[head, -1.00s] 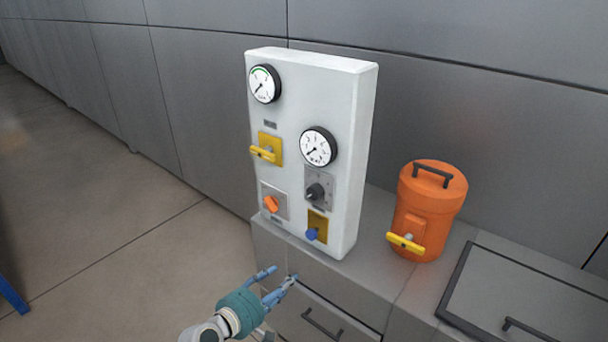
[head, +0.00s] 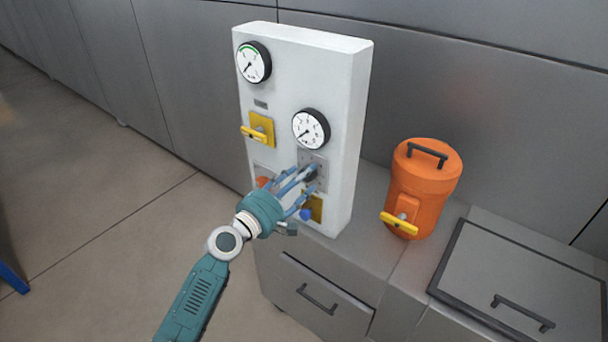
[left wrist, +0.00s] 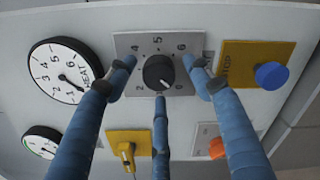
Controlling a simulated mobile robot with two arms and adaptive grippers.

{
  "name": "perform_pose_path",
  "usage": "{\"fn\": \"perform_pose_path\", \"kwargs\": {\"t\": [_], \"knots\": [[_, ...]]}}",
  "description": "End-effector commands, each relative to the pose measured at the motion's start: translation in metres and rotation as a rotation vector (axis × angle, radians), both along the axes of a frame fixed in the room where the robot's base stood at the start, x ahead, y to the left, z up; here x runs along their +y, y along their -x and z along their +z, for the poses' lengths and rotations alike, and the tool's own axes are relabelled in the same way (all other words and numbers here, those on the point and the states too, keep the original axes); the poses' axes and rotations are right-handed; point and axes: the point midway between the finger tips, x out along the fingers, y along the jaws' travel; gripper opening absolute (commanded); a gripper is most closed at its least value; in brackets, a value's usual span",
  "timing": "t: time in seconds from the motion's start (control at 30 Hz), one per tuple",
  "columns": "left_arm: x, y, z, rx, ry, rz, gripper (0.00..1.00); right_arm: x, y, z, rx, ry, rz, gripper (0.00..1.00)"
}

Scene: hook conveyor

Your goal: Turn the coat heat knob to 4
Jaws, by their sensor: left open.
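The coat heat knob is a black round knob (left wrist: 158,72) on a grey plate (left wrist: 157,44) with numbers around it in the left wrist view. A small white mark on it seems to point to the lower right, away from the 4 at upper left. In the head view the knob (head: 311,174) is partly hidden by my fingers. My left gripper (head: 306,178) is open, with its blue fingers spread at the knob. In the left wrist view two fingertips flank the knob and a third sits below it, apparently clear of it.
A HEAT gauge (left wrist: 62,72), a yellow plate with a blue STOP knob (left wrist: 271,75), an orange knob (left wrist: 217,148) and a yellow lever (left wrist: 126,152) surround the plate. An orange canister (head: 424,186) stands right of the white panel (head: 346,130).

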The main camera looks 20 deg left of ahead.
Motion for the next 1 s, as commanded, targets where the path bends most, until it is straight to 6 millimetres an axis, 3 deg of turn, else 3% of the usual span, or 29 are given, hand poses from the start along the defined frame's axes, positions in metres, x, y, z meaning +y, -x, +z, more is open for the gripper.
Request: {"fn": "perform_pose_path", "kwargs": {"t": [0.4, 0.43, 0.6, 0.67, 1.0], "knots": [[-0.0046, -0.0108, -0.0003, 0.000, 0.001, 0.000, 0.52, -0.0016, -0.0035, 0.0012, -0.006, 0.002, 0.000, 0.00], [-0.0046, -0.0108, -0.0003, 0.000, 0.001, 0.000, 0.50, -0.0015, -0.0037, 0.0012, -0.006, 0.002, 0.001, 0.00], [-0.0044, -0.0106, -0.0004, 0.001, 0.000, 0.000, 0.16, -0.0014, -0.0041, 0.0012, -0.007, 0.002, 0.001, 0.00], [-0.0041, -0.0106, -0.0007, 0.001, 0.000, 0.000, 0.07, -0.0014, -0.0043, 0.0013, -0.007, 0.002, 0.001, 0.00], [-0.0032, -0.0105, -0.0018, -0.007, -0.024, 0.001, 0.07, -0.0013, -0.0046, -0.0007, -0.007, 0.002, 0.001, 0.00]]}}
